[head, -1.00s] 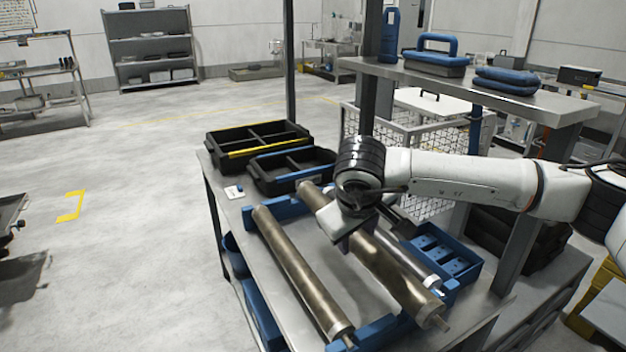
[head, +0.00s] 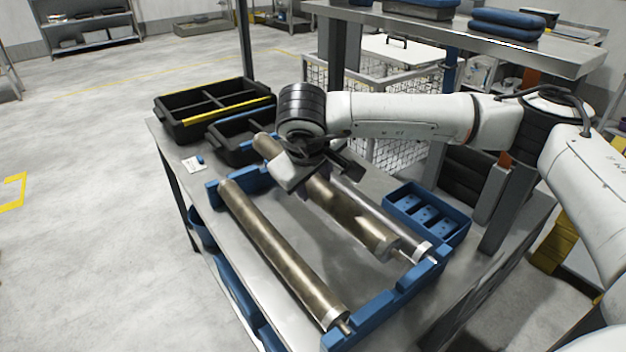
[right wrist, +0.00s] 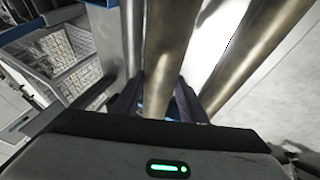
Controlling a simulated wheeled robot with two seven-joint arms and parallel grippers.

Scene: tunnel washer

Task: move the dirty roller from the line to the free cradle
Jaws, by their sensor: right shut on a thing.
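My right gripper (head: 322,172) is shut on a brownish metal roller (head: 348,212), around its middle; its fingers partly hide it. The held roller's near end stands clear of the front blue cradle rail (head: 392,300) and appears above it. A second brownish roller (head: 280,247) lies to its left, its near end at the front rail. A cleaner silver roller (head: 385,218) lies to the right, partly hidden by the held one. The right wrist view shows the held roller (right wrist: 170,55) between the fingers, with the second brownish roller (right wrist: 258,60) to its right. My left gripper is not in view.
A blue compartment tray (head: 428,213) sits right of the rollers. Black divided bins (head: 185,125) stand at the table's far end beside a small white card (head: 193,163). A raised shelf (head: 540,55) and a mesh cage (head: 400,155) stand behind my right arm.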

